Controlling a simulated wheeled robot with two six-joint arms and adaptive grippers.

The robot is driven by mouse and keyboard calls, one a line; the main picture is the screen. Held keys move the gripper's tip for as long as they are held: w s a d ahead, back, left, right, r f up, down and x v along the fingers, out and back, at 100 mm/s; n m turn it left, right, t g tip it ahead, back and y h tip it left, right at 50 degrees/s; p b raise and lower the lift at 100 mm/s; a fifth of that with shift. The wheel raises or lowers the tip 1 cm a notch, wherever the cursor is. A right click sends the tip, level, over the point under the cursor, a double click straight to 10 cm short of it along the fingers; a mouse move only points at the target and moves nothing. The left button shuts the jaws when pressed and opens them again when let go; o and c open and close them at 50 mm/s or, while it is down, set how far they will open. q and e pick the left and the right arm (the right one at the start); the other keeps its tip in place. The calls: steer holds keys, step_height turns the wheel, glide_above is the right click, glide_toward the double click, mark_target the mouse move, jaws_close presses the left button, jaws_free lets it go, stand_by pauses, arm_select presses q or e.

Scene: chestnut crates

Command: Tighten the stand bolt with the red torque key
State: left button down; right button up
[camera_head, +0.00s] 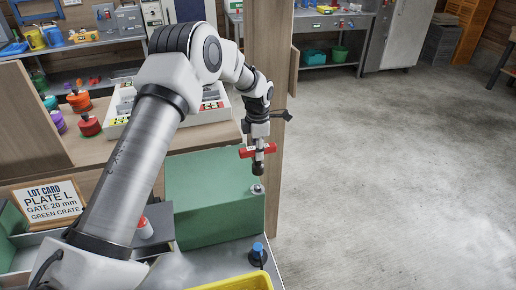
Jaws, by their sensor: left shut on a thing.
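My left gripper (259,140) points down and is shut on the red torque key (246,152). The key's red crossbar lies level and its dark shaft hangs straight down. A small silvery bolt (257,188), which looks like the stand bolt, stands on top of the green block (207,196), near its right edge. The key's lower end appears just above the bolt, with a small gap in this view. My right gripper is not in view.
A wooden post (263,60) rises close behind the gripper. A lot card (50,203), a blue-topped knob (257,250) and a yellow bin (238,283) are near the block. A white tray (215,112) and orange and red weights stand behind. Open floor lies right.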

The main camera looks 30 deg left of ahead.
mark_target(257, 165)
arm_select(q)
steer(key=shift+s+a+r+p, duration=0.1)
steer(key=shift+r+p, duration=0.1)
steer(key=shift+p, duration=0.15)
steer(key=shift+f, duration=0.2)
step_height(257, 165, down, 6)
steer(key=shift+r+b, duration=0.25)
steer(key=shift+b, duration=0.7)
steer(key=shift+f, duration=0.1)
steer(key=shift+p, duration=0.35)
steer(key=shift+p, duration=0.35)
